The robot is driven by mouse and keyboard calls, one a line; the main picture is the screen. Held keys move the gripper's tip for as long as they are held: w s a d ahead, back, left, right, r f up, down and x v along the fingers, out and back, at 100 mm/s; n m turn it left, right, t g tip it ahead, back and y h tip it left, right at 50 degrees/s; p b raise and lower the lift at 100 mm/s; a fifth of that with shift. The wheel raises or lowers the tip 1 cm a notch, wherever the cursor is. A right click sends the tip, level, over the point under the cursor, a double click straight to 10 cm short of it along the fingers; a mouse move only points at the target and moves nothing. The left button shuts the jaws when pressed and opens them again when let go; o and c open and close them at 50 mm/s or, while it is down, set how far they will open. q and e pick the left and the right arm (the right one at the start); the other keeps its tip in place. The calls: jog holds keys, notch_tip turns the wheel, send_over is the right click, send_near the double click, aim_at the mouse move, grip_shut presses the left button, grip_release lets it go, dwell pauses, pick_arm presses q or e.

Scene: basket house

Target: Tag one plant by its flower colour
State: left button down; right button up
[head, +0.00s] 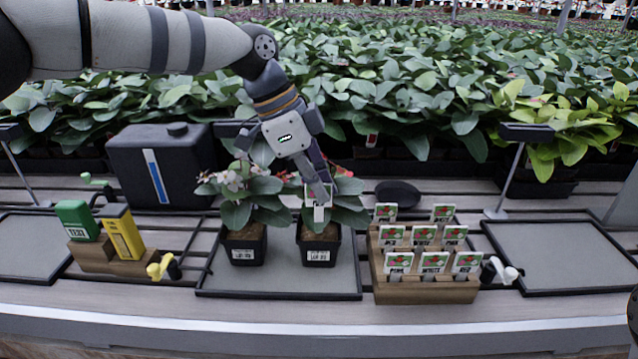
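Two potted plants stand side by side on the middle tray (283,283). The left plant (238,213) has pale pink and white flowers. The right plant (348,202) shows a little pink-red bloom, mostly hidden behind my gripper. Both black pots carry white labels. My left gripper (319,190) reaches down over the right plant and appears shut on a white plant tag (319,213), held upright among its leaves. I cannot tell whether the tag touches the soil. A wooden rack (425,290) to the right holds several tags with coloured pictures. My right gripper is not in view.
A black tank (160,165) stands behind on the left. Green (76,220) and yellow (122,232) boxes sit in a wooden holder. Yellow-handled (160,267) and white-handled (498,271) tools flank the work area. The right tray (565,255) is empty. Dense foliage fills the back.

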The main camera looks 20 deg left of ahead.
aim_at(319, 206)
pick_arm(q)
jog(key=shift+f, duration=0.1)
dwell(0.5)
jog(key=shift+f, duration=1.85)
jog(key=shift+f, duration=0.1)
jog(key=shift+f, duration=1.7)
jog(key=c, duration=1.7)
grip_release()
